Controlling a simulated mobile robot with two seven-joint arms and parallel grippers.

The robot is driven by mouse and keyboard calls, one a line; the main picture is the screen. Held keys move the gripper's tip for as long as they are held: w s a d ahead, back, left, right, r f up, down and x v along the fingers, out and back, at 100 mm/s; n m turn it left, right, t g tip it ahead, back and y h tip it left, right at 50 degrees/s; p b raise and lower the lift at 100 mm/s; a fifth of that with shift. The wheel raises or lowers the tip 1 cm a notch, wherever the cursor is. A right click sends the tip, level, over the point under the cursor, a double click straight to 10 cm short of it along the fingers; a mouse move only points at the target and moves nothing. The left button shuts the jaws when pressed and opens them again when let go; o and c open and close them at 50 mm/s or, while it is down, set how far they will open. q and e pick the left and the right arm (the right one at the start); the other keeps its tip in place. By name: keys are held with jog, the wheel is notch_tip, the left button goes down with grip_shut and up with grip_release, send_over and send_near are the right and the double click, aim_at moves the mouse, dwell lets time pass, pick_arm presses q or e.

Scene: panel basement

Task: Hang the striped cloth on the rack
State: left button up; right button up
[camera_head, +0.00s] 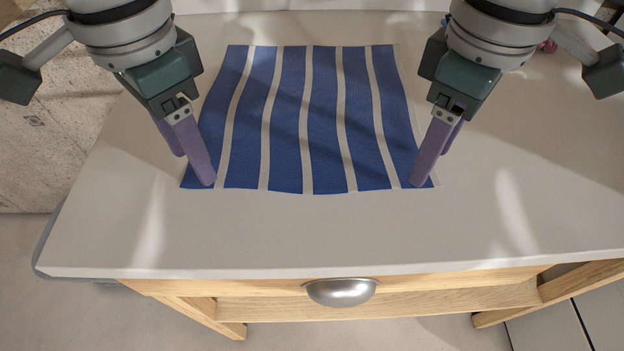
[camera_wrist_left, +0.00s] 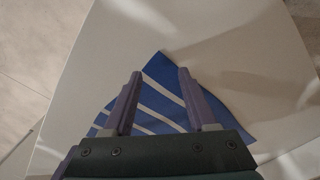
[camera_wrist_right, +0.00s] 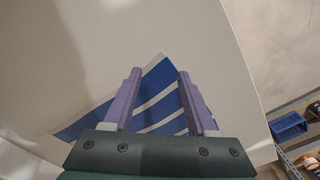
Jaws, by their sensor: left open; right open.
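The blue cloth with white stripes (camera_head: 324,120) lies spread flat on the white table. My left gripper (camera_head: 208,180) is at its near left corner, and my right gripper (camera_head: 418,182) is at its near right corner. In the left wrist view a cloth corner (camera_wrist_left: 160,72) lies between the open fingers of the left gripper (camera_wrist_left: 158,75). In the right wrist view the other corner (camera_wrist_right: 158,68) lies between the open fingers of the right gripper (camera_wrist_right: 158,75). I cannot tell if the fingers touch the cloth. No rack is recognisable in these views.
A wooden drawer front with a metal cup handle (camera_head: 341,291) is below the near edge. A blue crate (camera_wrist_right: 288,127) stands off the table in the right wrist view.

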pick_arm(q)
jog(key=shift+f, duration=0.7)
pick_arm(e)
jog(key=shift+f, duration=0.7)
jog(key=shift+f, duration=0.1)
pick_arm(q)
jog(key=shift+f+b, duration=0.3)
pick_arm(e)
jog(key=shift+f, duration=0.2)
pick_arm(q)
jog(key=shift+r, duration=0.15)
jog(key=shift+c, duration=0.3)
pick_arm(e)
jog(key=shift+r, duration=0.15)
jog(key=shift+c, duration=0.3)
pick_arm(q)
grip_shut()
pick_arm(e)
grip_shut()
pick_arm(q)
jog(key=shift+r, duration=0.15)
pick_arm(e)
jog(key=shift+r, duration=0.1)
